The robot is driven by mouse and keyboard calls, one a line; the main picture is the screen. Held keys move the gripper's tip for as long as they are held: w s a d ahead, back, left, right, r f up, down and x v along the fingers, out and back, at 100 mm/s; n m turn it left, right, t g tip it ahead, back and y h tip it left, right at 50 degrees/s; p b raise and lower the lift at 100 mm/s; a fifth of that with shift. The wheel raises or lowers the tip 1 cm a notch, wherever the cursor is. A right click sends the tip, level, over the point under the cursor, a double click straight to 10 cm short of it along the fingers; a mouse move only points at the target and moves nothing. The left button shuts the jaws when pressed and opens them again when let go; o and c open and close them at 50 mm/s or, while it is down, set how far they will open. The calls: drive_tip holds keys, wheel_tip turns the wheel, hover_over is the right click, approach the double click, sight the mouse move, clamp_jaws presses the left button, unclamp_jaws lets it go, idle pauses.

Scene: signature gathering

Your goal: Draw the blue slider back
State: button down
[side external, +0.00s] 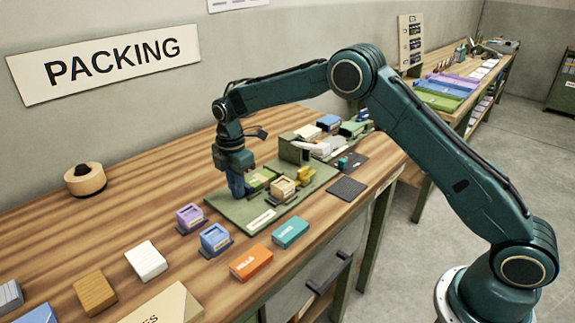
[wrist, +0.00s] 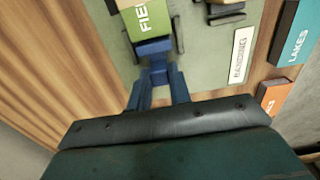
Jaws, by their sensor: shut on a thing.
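My gripper (side external: 240,192) points down over the left part of a flat green board (side external: 238,215) on the wooden bench. In the wrist view its blue fingers (wrist: 158,76) are shut on the blue slider (wrist: 153,48). The slider sits against the end of a green block (wrist: 150,22) whose label begins "FIE". That green block also shows in the side view (side external: 263,178), just right of my fingers. In the side view the slider cannot be told apart from my blue fingers.
A tan block (side external: 283,189) and a yellow piece (side external: 306,174) stand on the board, with an upright green post (side external: 294,150) behind. Purple (side external: 190,218), blue (side external: 215,239), orange (side external: 251,262) and teal (side external: 290,232) blocks lie around the near side.

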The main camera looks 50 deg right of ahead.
sight(227, 204)
drive_tip(key=shift+a, duration=1.75)
drive_tip(key=c, duration=1.3)
unclamp_jaws()
drive_tip(key=shift+r, duration=0.1)
drive_tip(key=shift+r, duration=0.4)
wheel_tip(227, 204, up, 13)
drive_tip(key=shift+f, duration=0.1)
